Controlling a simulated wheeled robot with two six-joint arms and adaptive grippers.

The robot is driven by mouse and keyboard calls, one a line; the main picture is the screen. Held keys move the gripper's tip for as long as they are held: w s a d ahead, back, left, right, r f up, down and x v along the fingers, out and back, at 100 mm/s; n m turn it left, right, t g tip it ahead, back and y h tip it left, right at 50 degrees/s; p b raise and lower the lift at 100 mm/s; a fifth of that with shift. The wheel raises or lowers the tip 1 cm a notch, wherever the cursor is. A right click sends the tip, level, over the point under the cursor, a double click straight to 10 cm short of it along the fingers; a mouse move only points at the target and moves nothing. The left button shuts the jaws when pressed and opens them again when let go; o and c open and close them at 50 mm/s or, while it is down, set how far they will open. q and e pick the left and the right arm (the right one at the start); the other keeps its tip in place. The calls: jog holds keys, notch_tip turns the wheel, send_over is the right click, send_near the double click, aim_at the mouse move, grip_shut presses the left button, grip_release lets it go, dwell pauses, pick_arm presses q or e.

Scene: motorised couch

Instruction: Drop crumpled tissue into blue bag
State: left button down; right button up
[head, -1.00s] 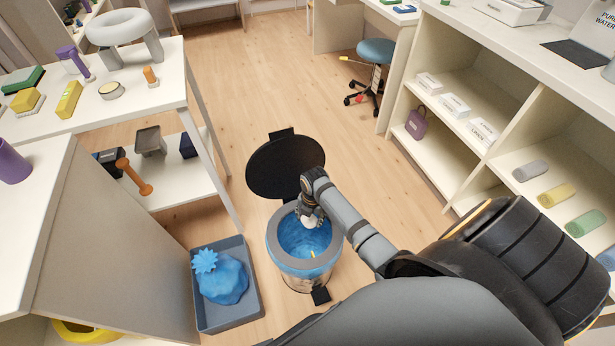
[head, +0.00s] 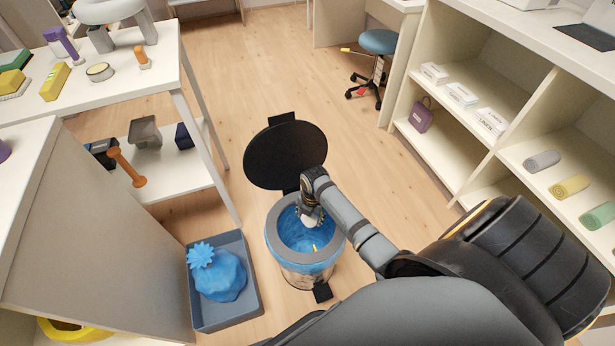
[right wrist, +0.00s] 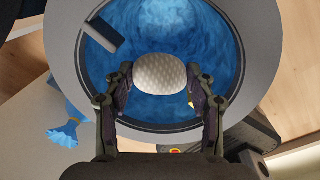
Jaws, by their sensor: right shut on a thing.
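The crumpled tissue (right wrist: 160,73) is a white dimpled ball in the right wrist view. My right gripper (right wrist: 160,88) is shut on it, with one finger on each side. In the head view, my right gripper (head: 311,213) is over the mouth of the round bin, and only a little of the tissue shows below it. The blue bag (head: 297,234) lines the inside of the bin, and its blue folds also show behind the tissue in the right wrist view (right wrist: 185,28). My left gripper is in neither view.
The bin's grey rim (head: 273,233) surrounds the bag, and its black lid (head: 285,155) stands open behind. A grey tray (head: 254,297) with a tied blue bag (head: 220,277) lies left of the bin. White shelves (head: 470,125) stand at right.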

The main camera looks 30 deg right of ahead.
jog(key=shift+o, duration=1.3)
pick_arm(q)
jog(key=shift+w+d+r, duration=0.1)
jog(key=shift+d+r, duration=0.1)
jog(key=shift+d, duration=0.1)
pick_arm(e)
jog(key=o, duration=0.5)
jog(key=shift+o, duration=0.2)
jog(key=shift+d+r, duration=0.1)
jog(key=shift+r, duration=0.3)
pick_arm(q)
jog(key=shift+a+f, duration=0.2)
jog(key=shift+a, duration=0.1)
pick_arm(e)
notch_tip(320, 180, up, 11)
jog(key=shift+s+d+r, duration=0.2)
jog(key=shift+s, duration=0.25)
